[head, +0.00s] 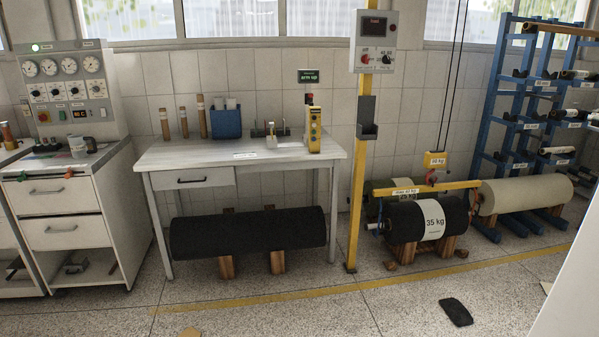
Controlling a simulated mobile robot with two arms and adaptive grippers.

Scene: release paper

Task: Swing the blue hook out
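I cannot make out a separate blue hook with certainty. A tall blue rack (499,92) stands at the right against the wall, with several short blue arms bearing rolls and bars. A yellow hoist block (435,160) hangs on dark cables right of the middle, and a small red part (431,178) shows just below it. Neither of my grippers is in the head view.
A white workbench (200,160) holds a blue box (226,124) and a yellow button box (313,130); a black roll (250,234) lies underneath. A cream roll (525,193) lies by the rack. A dark flat piece (456,311) lies on otherwise mostly clear floor.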

